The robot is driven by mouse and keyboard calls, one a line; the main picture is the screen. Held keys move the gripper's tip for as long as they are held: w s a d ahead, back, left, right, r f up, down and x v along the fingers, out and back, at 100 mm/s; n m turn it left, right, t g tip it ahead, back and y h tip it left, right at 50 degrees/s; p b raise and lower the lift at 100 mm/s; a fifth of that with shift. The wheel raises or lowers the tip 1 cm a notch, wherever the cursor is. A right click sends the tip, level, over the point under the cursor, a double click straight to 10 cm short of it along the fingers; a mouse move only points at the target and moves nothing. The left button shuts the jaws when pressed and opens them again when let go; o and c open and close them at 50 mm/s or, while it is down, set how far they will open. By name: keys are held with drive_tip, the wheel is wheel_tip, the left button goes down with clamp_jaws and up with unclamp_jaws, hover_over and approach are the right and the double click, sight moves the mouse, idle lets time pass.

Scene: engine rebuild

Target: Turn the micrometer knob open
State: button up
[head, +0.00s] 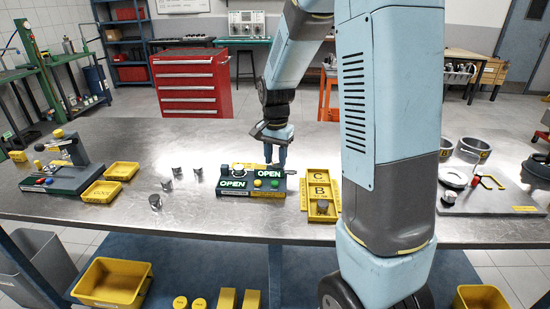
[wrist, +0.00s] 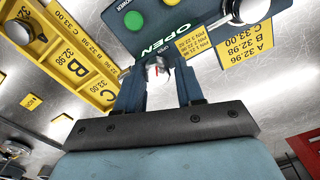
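The micrometer station (head: 250,179) is a dark green base on the steel bench, with white OPEN labels and green and yellow buttons. In the wrist view its green panel (wrist: 150,30) shows OPEN and a list of pin sizes. The small metal micrometer knob (wrist: 158,69), with a red mark, sits between my fingertips. My gripper (head: 276,163) points down at the right part of the station; in the wrist view my gripper (wrist: 160,75) has its two dark fingers on either side of the knob. I cannot tell whether they touch it.
A yellow tray lettered B and C (head: 306,190) is right of the station. Several metal pins (head: 155,201) stand to its left. A second fixture (head: 62,170) and yellow bins (head: 101,191) are far left. Rings (head: 474,148) and a grey plate (head: 492,196) are at right.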

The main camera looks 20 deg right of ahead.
sight(276, 160)
drive_tip(key=o, duration=0.4)
wheel_tip(276, 160, up, 14)
drive_tip(key=shift+f, duration=0.2)
idle(0.5)
drive_tip(key=s+r+n+t, duration=0.1)
drive_tip(key=s+n+t, duration=0.1)
drive_tip(key=s, duration=0.6)
drive_tip(key=s+r+n+t, duration=0.1)
drive_tip(key=s+n, duration=0.3)
drive_tip(key=s, duration=0.4)
drive_tip(key=s+r+n+t, duration=0.2)
drive_tip(key=s+r, duration=0.1)
drive_tip(key=s, duration=0.5)
drive_tip(key=shift+s+n+t, duration=0.1)
drive_tip(key=shift+n+t, duration=0.2)
drive_tip(key=shift+n, duration=0.1)
